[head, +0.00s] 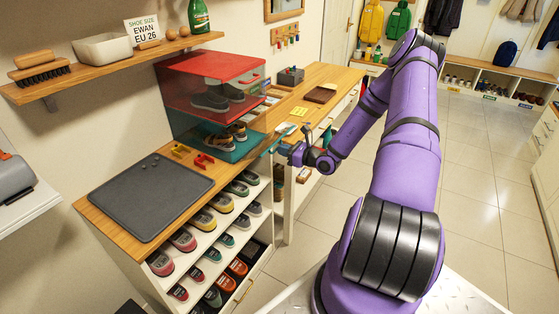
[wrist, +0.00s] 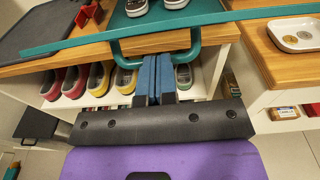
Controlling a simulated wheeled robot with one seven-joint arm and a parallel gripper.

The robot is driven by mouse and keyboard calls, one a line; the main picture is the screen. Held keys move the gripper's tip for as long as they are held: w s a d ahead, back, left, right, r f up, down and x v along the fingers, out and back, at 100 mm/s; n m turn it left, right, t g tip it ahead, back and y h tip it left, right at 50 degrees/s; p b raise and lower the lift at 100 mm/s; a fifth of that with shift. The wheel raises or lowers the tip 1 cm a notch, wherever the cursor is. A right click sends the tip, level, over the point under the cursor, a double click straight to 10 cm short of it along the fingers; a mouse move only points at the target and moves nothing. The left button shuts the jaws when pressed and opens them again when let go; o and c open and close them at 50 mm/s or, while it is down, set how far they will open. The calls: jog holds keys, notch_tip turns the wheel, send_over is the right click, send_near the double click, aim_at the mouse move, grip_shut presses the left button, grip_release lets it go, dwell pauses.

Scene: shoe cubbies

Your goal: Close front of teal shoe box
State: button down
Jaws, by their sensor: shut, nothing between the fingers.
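The teal shoe box (head: 218,146) stands on the wooden counter under a red box, with a pair of brown-and-white shoes (head: 232,131) inside. Its front (head: 283,137) shows as a thin teal strip standing out from the box toward my gripper, so it looks open. In the wrist view the teal front's edge (wrist: 70,46) crosses the picture, with a teal U-shaped handle (wrist: 116,50) on the near side. My gripper (head: 284,150) is shut and empty. Its blue fingers (wrist: 155,60) are at the handle; I cannot tell whether they touch it.
The red box (head: 213,75) holds grey shoes above. A grey mat (head: 150,196) and small yellow and red items lie left on the counter. Shoe shelves (head: 213,232) are below. A white tray (wrist: 297,34) sits at right in the wrist view. Open floor lies to the right.

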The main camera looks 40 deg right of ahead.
aim_at(273, 141)
jog(key=w+r+g, duration=0.1)
jog(key=r+g, duration=0.1)
jog(key=w+a+r+g+h, duration=0.1)
jog(key=r+g, duration=0.1)
jog(key=r, duration=0.1)
jog(key=w+r+g+h, duration=0.1)
jog(key=w+r, duration=0.1)
jog(key=shift+a+r+g, duration=0.2)
jog(key=shift+a+g, duration=0.15)
jog(key=shift+g, duration=0.05)
jog(key=w+r, duration=0.1)
jog(key=w+a+r, duration=0.1)
jog(key=w, duration=0.1)
jog(key=shift+w+a+r, duration=0.15)
jog(key=shift+w+r, duration=0.1)
jog(key=shift+w, duration=0.2)
jog(key=shift+w+a+r, duration=0.15)
jog(key=shift+w+r, duration=0.05)
jog(key=shift+w, duration=0.25)
